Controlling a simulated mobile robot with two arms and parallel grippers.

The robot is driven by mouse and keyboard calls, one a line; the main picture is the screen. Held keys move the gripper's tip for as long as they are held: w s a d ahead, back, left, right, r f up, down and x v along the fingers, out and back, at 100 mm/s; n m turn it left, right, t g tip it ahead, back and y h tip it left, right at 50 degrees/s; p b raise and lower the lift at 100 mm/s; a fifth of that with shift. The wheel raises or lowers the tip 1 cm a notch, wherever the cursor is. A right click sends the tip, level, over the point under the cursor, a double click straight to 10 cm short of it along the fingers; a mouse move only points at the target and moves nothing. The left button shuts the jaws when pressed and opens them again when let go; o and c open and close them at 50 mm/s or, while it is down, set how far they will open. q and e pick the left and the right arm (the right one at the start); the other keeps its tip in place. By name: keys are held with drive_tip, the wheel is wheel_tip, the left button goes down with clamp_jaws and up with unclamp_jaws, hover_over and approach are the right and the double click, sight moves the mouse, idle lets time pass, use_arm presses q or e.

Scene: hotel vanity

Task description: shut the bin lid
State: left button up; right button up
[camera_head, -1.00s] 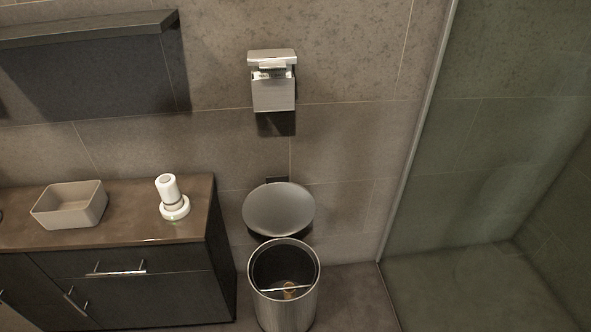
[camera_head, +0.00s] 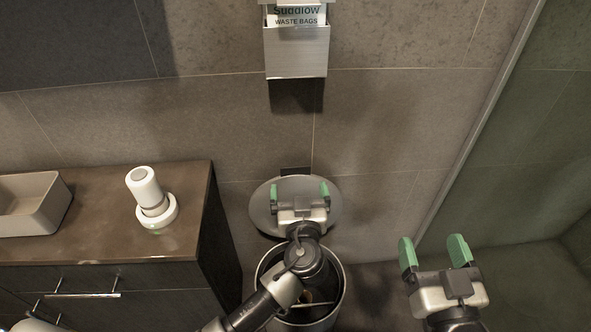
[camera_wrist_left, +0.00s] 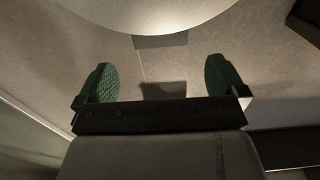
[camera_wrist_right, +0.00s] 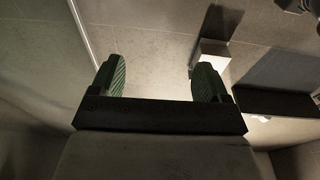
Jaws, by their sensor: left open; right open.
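The bin (camera_head: 341,284) stands on the floor against the wall, with its round opening showing and some contents inside. Its round metal lid (camera_head: 261,212) is raised and leans back toward the wall. My left gripper (camera_head: 300,190) is open and empty, and overlaps the lid in the head view. The left wrist view shows a pale round edge of the lid (camera_wrist_left: 150,14) above the open fingers. My left arm covers much of the bin's opening. My right gripper (camera_head: 433,249) is open and empty, to the right of the bin.
A vanity counter (camera_head: 105,225) on the left carries a basin (camera_head: 30,205) and a white bottle (camera_head: 148,195). A waste bag dispenser (camera_head: 296,52) hangs on the wall above the bin. A glass shower panel (camera_head: 540,150) stands on the right.

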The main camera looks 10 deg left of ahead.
sight(296, 171)
use_arm(q)
drive_tip(key=x, duration=0.7)
drive_tip(key=shift+a+f+b, duration=0.1)
drive_tip(key=shift+b, duration=0.2)
use_arm(e)
drive_tip(key=shift+a+r+t, duration=0.15)
drive_tip(key=shift+r+t, duration=0.75)
